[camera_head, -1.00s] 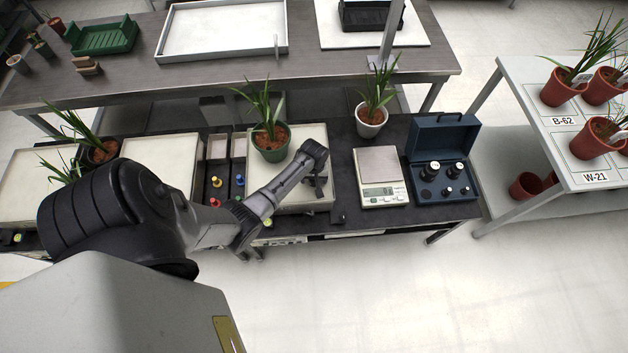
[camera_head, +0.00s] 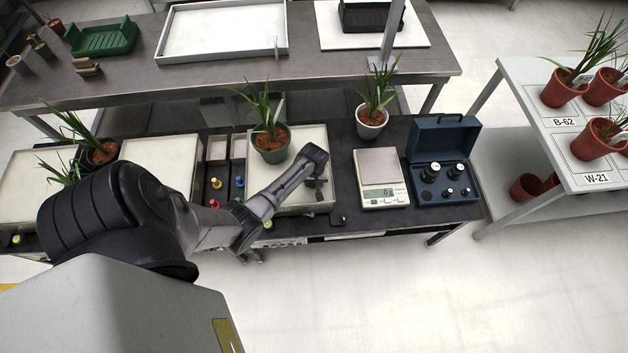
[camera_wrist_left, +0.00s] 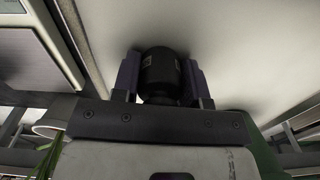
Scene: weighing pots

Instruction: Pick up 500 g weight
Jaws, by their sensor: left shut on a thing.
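My left gripper (camera_head: 318,186) hangs over the front right part of the white board, in front of the green pot. In the left wrist view my left gripper (camera_wrist_left: 161,68) is shut on a dark, round weight (camera_wrist_left: 160,75), one finger on each side. Its label is too small to read. In the head view the held weight cannot be told apart from the dark gripper. An open blue case (camera_head: 440,152) with several black weights (camera_head: 430,172) stands at the right end of the bench. My right gripper is not in view.
A digital scale (camera_head: 381,190) with an empty plate stands between my left gripper and the case. A potted plant in a white pot (camera_head: 371,124) stands behind it. The plant in the green pot (camera_head: 270,150) is close behind the gripper. Small coloured-topped items (camera_head: 216,184) stand left.

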